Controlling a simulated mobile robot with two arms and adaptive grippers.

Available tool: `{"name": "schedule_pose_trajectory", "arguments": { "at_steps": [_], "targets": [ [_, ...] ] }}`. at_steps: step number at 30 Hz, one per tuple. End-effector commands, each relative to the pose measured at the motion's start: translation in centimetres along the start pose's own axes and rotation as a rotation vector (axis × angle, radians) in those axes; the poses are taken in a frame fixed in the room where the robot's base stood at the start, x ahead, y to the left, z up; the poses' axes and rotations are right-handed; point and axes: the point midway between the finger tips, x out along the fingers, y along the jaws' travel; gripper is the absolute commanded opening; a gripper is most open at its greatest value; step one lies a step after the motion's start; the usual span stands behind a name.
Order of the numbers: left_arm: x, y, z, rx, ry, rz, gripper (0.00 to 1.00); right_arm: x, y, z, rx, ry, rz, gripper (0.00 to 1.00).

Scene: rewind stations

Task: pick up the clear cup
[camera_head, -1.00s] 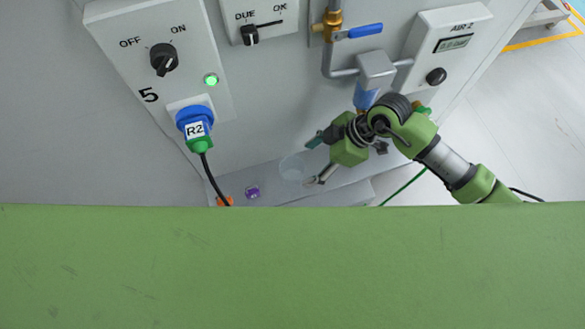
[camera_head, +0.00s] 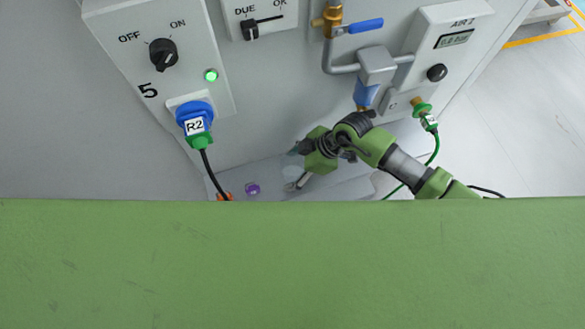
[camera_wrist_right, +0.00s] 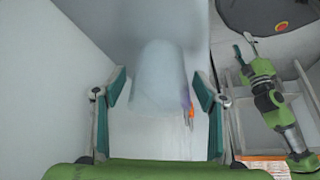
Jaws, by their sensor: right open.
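The clear cup (camera_head: 291,173) is a pale, see-through shape on the grey ledge below the panel in the head view, partly hidden by my right gripper. My right gripper (camera_head: 292,167) is open, with its fingers reaching to the cup from the right. In the right wrist view, the cup (camera_wrist_right: 157,72) stands ahead in the gap between the open fingers of the right gripper (camera_wrist_right: 160,88). I cannot tell how deep it sits between them. A green arm at the right of that view seems to be my left one, with its small gripper (camera_wrist_right: 245,48) at the top.
A purple item (camera_head: 252,188) and an orange item (camera_head: 224,196) lie left of the cup. A black cable hangs from the blue R2 plug (camera_head: 194,119). A green hose (camera_head: 433,150) hangs at the right. A wide green surface (camera_head: 290,265) fills the lower head view.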

Motion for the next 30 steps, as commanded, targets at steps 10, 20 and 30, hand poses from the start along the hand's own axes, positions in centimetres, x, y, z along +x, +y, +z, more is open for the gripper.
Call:
{"name": "schedule_pose_trajectory", "arguments": {
  "at_steps": [10, 20, 30],
  "targets": [
    [0.0, 0.1, 0.4, -0.001, -0.006, 0.001, 0.4, -0.1, 0.0, 0.0, 0.001, 0.0, 0.0, 0.27],
    [0.0, 0.0, 0.4, -0.001, -0.006, 0.0, 0.4, -0.7, 0.0, -0.4, 0.0, 0.002, 0.001, 0.27],
    [-0.2, 0.1, 0.2, -0.002, -0.004, 0.001, 0.4, -8.1, -1.3, -0.7, -0.001, -0.002, 0.003, 0.27]
  ]
}}
